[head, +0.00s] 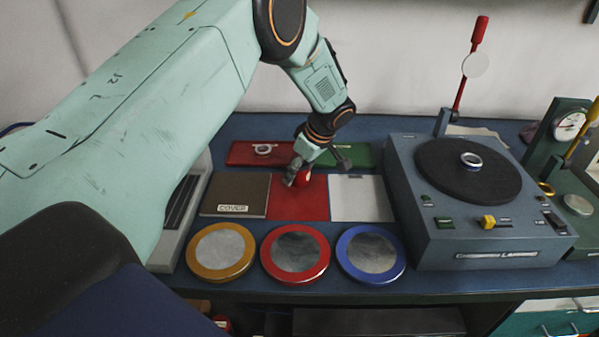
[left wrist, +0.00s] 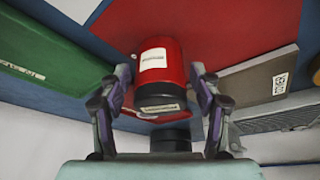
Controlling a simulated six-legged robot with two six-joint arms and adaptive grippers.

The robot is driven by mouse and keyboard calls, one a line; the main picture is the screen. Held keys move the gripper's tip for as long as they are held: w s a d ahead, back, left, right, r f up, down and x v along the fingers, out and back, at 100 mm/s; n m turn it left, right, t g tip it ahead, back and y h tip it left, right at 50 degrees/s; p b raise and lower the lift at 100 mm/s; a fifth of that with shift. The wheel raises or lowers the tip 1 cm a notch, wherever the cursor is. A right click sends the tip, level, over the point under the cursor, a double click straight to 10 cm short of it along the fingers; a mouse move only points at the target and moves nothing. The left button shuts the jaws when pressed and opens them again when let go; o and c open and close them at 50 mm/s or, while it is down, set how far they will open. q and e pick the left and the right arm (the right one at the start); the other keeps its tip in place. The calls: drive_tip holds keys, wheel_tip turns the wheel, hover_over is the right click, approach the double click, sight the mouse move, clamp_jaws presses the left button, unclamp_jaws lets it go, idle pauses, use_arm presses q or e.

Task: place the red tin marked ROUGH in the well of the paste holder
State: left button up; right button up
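The red tin (head: 304,177) is on or just above the red square (head: 312,204) in the head view, partly hidden by my left gripper (head: 317,172). In the left wrist view the tin (left wrist: 160,62) has a pale label and a dark end with a second label; the words are too small to read. My left gripper (left wrist: 160,75) is open, with one finger on each side of the tin and narrow gaps showing. The green tray (head: 347,154) behind has a small label; I cannot tell whether it is the paste holder. My right gripper is not in view.
A brown COVER board (head: 236,196) and a white square (head: 361,199) flank the red square. A red tray (head: 240,156) holding a ring (head: 263,150) lies behind. Plates rimmed yellow (head: 220,278), red (head: 296,279) and blue (head: 371,278) stand in front. A turntable machine (head: 418,205) is at right.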

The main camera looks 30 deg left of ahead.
use_arm(q)
drive_tip(key=shift+d+r, duration=0.1)
drive_tip(key=shift+d, duration=0.1)
drive_tip(key=c, duration=0.5)
drive_tip(key=shift+a, duration=0.1)
drive_tip(key=c, duration=0.7)
wheel_tip(320, 180, up, 9)
drive_tip(key=shift+r+p, duration=0.1)
drive_tip(key=shift+p, duration=0.4)
drive_tip(key=shift+b, duration=0.45)
